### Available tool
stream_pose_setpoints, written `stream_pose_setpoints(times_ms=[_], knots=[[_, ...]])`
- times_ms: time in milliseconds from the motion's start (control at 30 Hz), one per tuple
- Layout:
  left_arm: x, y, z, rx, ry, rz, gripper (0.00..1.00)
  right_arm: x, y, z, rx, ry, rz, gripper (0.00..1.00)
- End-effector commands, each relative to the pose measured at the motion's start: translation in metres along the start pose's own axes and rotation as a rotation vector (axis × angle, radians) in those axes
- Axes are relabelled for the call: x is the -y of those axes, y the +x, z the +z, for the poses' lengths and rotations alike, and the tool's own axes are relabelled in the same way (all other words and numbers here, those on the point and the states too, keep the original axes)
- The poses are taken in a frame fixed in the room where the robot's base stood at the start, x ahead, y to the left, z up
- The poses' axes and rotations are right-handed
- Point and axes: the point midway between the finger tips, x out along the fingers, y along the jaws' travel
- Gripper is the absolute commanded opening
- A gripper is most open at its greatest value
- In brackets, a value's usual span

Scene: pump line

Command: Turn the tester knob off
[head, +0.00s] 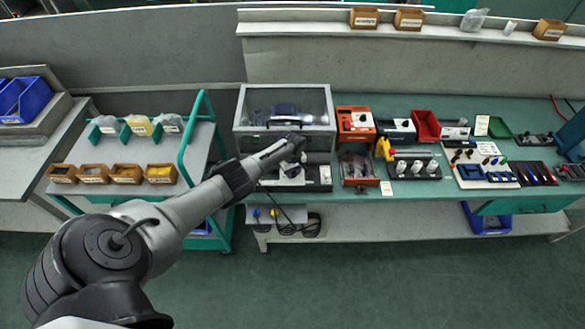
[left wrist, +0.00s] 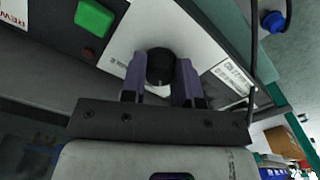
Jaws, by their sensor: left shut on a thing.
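The black round tester knob (left wrist: 160,66) shows in the left wrist view on a white panel (left wrist: 205,50). My left gripper (left wrist: 160,78) has its two purple-grey fingers on either side of the knob, shut on it. A pale mark shows on the knob's lower side. In the head view my left gripper (head: 294,146) is at the front of the clear-lidded box (head: 318,108), and it hides the knob there. A green square button (left wrist: 94,18) and a small red button (left wrist: 88,53) sit left of the knob. My right gripper is not in view.
On the bench right of the box stand an orange unit (head: 356,124), a red bin (head: 425,125) and several fixtures. A trolley with wooden bins (head: 127,173) stands left. A blue knob-like part (left wrist: 273,21) is at the upper right of the wrist view.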

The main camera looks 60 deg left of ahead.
Motion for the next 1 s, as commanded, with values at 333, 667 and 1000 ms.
stream_pose_setpoints(times_ms=[333,667,1000], knots=[[0.000,-0.002,0.000,0.002,-0.330,0.000,0.05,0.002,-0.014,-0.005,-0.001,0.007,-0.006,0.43],[-0.001,-0.001,-0.001,0.001,-0.602,0.001,0.05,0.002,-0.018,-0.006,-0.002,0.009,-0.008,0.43],[-0.001,-0.001,-0.001,-0.001,-0.772,0.001,0.05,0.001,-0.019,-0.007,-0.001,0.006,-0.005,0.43]])
